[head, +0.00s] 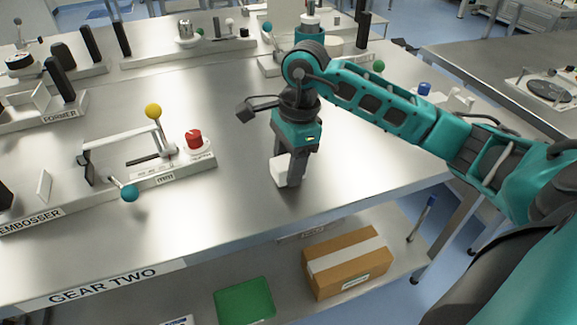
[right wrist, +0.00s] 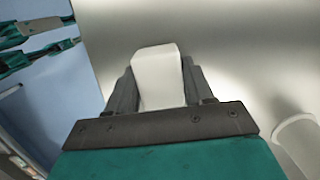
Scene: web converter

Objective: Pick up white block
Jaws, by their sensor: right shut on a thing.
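The white block (head: 279,172) is between the fingers of my right gripper (head: 291,170) in the head view, low over the metal table near its front right part. In the right wrist view the white block (right wrist: 158,75) stands between the two dark fingers of the right gripper (right wrist: 160,88), which is shut on it. I cannot tell whether the block still touches the table. My left gripper is not in view.
The metal table (head: 235,195) is clear around the gripper. To the left stands a fixture with a yellow knob (head: 153,111), a red button (head: 194,138) and a teal knob (head: 130,193). A cardboard box (head: 346,262) and green tray (head: 244,300) are on the lower shelf.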

